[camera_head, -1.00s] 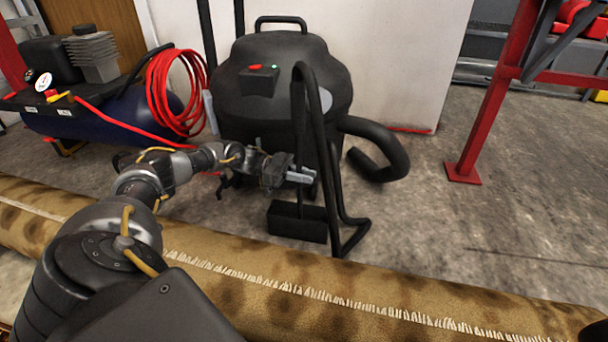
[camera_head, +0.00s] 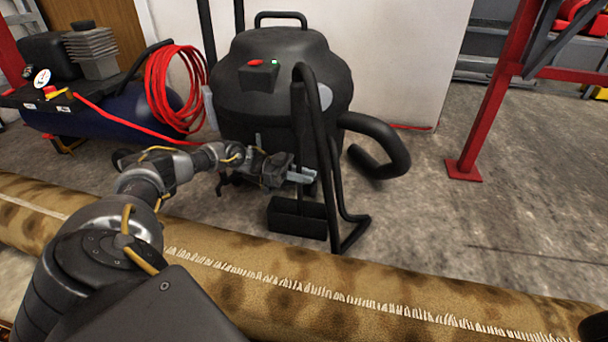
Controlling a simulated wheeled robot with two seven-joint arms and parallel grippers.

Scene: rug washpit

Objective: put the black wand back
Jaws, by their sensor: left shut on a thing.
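The black wand (camera_head: 323,140) is a thin bent tube standing nearly upright in front of the black vacuum drum (camera_head: 237,98). Its top is hooked and its lower end comes down just behind the rolled rug. My left gripper (camera_head: 302,175) is at the wand's mid height with its jaws shut on it; the exact contact is small and hard to see. A black box-shaped piece (camera_head: 297,218) sits low beside the wand; I cannot tell whether the wand touches it.
A rolled spotted rug (camera_head: 250,262) lies across the front. A thick black hose (camera_head: 398,150) curls out right of the drum. A compressor (camera_head: 100,130) with a red coiled hose (camera_head: 172,90) stands left. A red post (camera_head: 490,100) stands right, with clear concrete floor around it.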

